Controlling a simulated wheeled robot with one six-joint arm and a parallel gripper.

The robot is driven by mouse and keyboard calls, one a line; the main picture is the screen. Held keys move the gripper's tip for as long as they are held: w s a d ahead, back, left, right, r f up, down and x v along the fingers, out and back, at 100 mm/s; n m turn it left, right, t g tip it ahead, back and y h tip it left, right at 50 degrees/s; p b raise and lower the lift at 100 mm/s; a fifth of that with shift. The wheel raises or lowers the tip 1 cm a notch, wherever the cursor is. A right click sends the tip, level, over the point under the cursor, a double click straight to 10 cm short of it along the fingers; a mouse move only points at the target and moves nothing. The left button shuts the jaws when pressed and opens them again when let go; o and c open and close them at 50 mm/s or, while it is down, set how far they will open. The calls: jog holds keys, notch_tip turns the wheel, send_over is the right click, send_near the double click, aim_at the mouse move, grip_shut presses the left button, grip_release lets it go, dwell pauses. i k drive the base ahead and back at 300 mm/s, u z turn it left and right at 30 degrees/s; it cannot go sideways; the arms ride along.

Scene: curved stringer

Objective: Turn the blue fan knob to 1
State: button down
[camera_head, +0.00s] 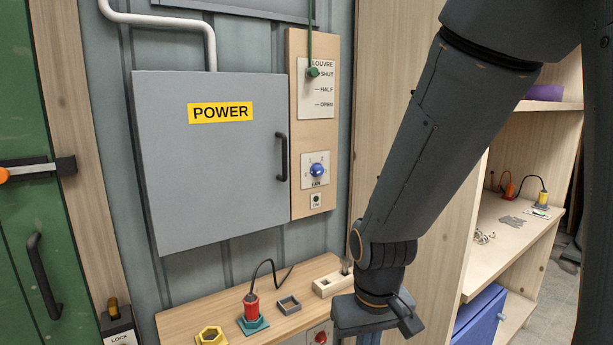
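The blue fan knob (317,170) sits on a small white plate marked FAN, on the wooden panel right of the grey POWER cabinet. Small marks surround it, but they and the knob's pointing direction are too small to read surely. My gripper (376,320) hangs at the bottom of the view, below and right of the knob and well apart from it. Its fingertips are not clearly visible, so I cannot tell whether it is open or holds anything.
The POWER cabinet (215,165) has a black handle (282,157) near the panel. Above the knob is a green louvre pull (313,72); below is a small switch (316,201). The bench (185,322) holds a red plug (251,306) and small parts. Shelves stand right.

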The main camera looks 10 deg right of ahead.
aim_at(317, 170)
jog(key=u, duration=0.25)
jog(key=k, duration=0.7)
jog(key=u, duration=0.6)
jog(key=k, duration=0.5)
jog(key=z, duration=0.65)
jog(key=i, duration=0.6)
jog(key=z, duration=0.7)
jog(key=i, duration=0.7)
jog(key=u, duration=0.1)
